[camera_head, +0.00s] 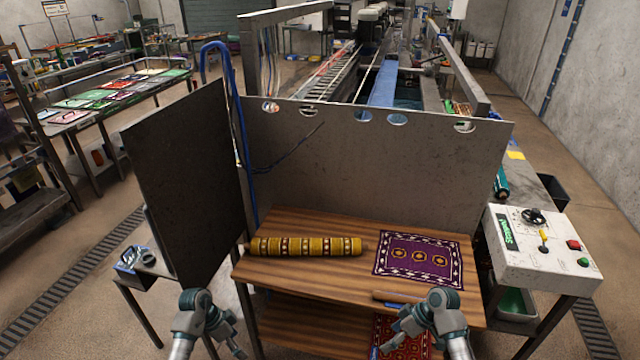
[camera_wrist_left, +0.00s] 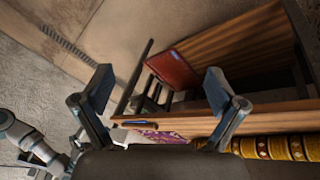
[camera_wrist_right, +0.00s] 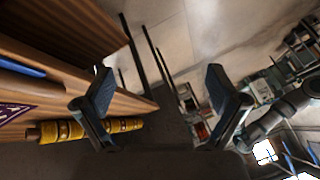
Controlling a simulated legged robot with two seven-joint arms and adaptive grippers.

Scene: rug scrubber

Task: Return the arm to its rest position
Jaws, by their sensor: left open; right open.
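My left gripper (camera_head: 222,336) is low at the front left in the head view, left of the wooden table's front edge. In the left wrist view its two fingers (camera_wrist_left: 160,105) stand wide apart with nothing between them. My right gripper (camera_head: 398,340) is in front of the table's front edge, near its right part. In the right wrist view its fingers (camera_wrist_right: 160,105) are also wide apart and empty. Both arms come in from the bottom of the head view.
The wooden table (camera_head: 300,283) holds a rolled yellow rug (camera_head: 306,246), a flat purple rug (camera_head: 418,259) and a brush-like tool (camera_head: 398,297) near its front edge. A control box (camera_head: 545,250) stands right, a dark panel (camera_head: 185,180) left. A red rug (camera_head: 408,346) lies on the lower shelf.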

